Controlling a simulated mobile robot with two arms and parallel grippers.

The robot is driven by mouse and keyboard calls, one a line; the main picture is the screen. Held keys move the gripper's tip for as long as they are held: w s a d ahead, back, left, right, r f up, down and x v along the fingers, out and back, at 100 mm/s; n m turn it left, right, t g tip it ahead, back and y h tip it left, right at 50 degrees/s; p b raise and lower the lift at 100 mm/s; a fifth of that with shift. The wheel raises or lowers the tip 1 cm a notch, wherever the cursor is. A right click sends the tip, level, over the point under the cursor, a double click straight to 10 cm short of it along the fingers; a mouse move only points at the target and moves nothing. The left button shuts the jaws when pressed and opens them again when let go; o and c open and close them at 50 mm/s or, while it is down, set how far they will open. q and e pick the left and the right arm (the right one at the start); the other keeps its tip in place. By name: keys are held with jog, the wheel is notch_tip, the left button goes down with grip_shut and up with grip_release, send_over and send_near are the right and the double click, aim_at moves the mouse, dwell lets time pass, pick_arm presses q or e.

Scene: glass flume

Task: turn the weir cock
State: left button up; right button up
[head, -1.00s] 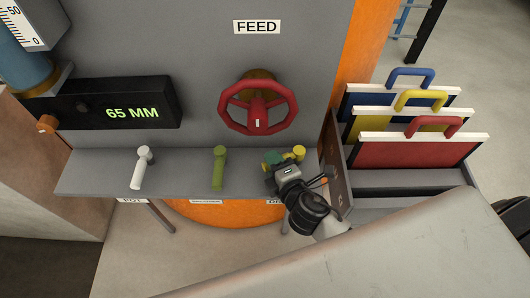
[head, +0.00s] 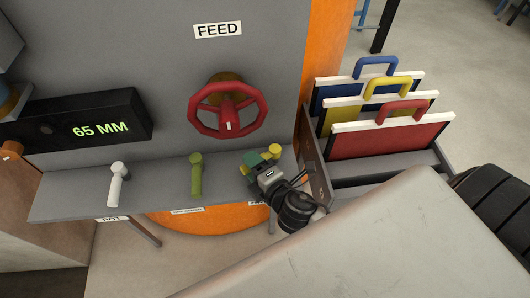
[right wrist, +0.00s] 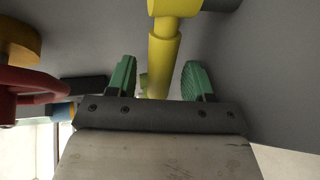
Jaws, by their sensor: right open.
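Three cocks stand along a grey shelf: a white one (head: 117,185), an olive-green one (head: 196,174) and a yellow one (head: 274,151). The labels below are too small or covered to tell which is the weir cock. My right gripper (head: 255,162) is at the yellow cock, which it partly hides in the head view. In the right wrist view my right gripper (right wrist: 160,80) is open, with one green fingertip on each side of the yellow lever (right wrist: 163,60). Gaps show between lever and fingertips. My left gripper is not in view.
A red handwheel (head: 228,108) under the FEED sign (head: 218,30) is above the shelf. A black display (head: 80,125) reads 65 MM. A grey rack (head: 382,165) with blue, yellow and red handled panels stands close to the right of my right gripper.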

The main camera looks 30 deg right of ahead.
jog(key=b+v, duration=0.2)
jog(key=v, duration=0.7)
jog(key=shift+s+b, duration=0.3)
jog(key=shift+s, duration=0.1)
jog(key=shift+d, duration=0.1)
